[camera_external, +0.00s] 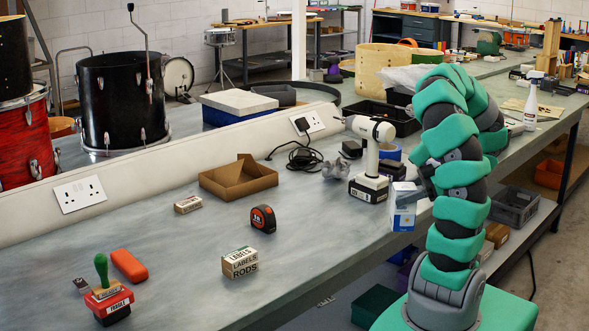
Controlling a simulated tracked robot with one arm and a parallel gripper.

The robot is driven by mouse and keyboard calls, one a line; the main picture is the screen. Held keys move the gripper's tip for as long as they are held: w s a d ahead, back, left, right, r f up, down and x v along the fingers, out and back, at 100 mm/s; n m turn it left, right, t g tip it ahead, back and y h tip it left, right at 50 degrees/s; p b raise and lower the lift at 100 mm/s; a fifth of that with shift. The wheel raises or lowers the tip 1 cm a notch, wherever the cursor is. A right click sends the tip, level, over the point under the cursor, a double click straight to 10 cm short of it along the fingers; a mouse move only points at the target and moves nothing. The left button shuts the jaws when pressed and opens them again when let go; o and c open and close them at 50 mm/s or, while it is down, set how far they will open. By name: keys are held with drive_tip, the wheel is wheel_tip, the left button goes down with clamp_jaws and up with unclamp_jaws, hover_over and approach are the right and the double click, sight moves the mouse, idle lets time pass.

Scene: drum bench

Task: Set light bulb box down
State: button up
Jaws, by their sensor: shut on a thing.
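The light bulb box (402,213), a small white and blue carton, shows upright in front of my arm, by the front edge of the bench (330,255). My gripper (408,188) is at the top of the box and shut on it. My arm hides part of the gripper and the fingers are hard to make out. I cannot tell whether the bottom of the box touches the bench top.
A white cordless drill (371,160) stands just left of the box. A tape measure (263,218), labelled boxes (240,262), an open cardboard tray (238,178) and a stamp (108,298) lie farther left. Bare bench top lies between the tape measure and drill.

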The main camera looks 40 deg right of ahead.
drive_tip(key=w+f+b, duration=0.1)
drive_tip(key=w+b, duration=0.1)
drive_tip(key=w, duration=1.5)
drive_tip(key=shift+w+f+b, duration=0.2)
drive_tip(key=shift+w+b, duration=0.15)
drive_tip(key=shift+w, duration=0.05)
drive_tip(key=o, duration=1)
drive_tip(key=shift+f, duration=0.1)
drive_tip(key=p+v, duration=0.2)
drive_tip(key=v, duration=1)
drive_tip(key=shift+p, duration=0.4)
